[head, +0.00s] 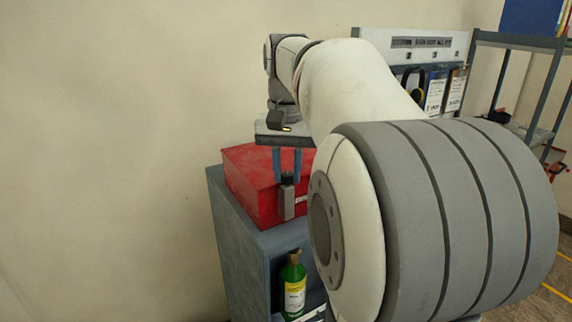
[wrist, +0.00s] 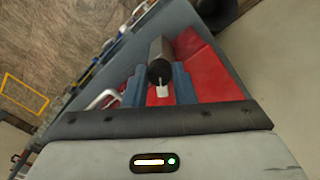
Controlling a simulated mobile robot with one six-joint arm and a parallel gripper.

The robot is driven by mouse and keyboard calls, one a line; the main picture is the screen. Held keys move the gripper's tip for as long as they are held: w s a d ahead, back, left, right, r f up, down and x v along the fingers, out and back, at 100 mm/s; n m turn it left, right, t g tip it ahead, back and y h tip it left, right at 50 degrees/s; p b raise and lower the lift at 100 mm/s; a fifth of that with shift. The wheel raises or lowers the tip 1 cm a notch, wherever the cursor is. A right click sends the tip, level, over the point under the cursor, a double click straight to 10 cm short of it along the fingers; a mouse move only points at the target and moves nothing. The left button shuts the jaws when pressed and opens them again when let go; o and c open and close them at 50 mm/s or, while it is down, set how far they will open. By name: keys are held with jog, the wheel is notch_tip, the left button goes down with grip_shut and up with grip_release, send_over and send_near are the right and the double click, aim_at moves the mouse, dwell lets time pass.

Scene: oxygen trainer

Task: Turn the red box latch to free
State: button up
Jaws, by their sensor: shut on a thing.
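The red box (head: 250,176) sits on top of a blue-grey cabinet (head: 238,238). A grey latch (head: 288,200) with a dark upper end is on the box's front face, hanging roughly upright in the head view. My gripper (head: 287,172) points down at it, one blue finger on each side. In the wrist view the latch (wrist: 161,60) is a dark, rounded bar with a small pale tab, between the fingers of my gripper (wrist: 160,80), which are shut on it. Red box surface (wrist: 205,75) shows behind. My arm hides the box's right part in the head view.
A green bottle (head: 293,285) with a yellow and white label stands in the cabinet's open shelf below the box. A panel (head: 440,45) with hanging items and a blue-grey rack (head: 510,42) stand behind my arm. Plain wall fills the left.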

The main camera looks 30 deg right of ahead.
aim_at(287, 173)
jog(key=m+p, duration=0.1)
jog(key=m, duration=0.4)
jog(key=shift+m, duration=0.3)
jog(key=m, duration=0.4)
jog(key=shift+m+p, duration=0.4)
jog(key=o, duration=1)
notch_tip(287, 173, up, 8)
jog(key=shift+f, duration=0.1)
dwell(0.3)
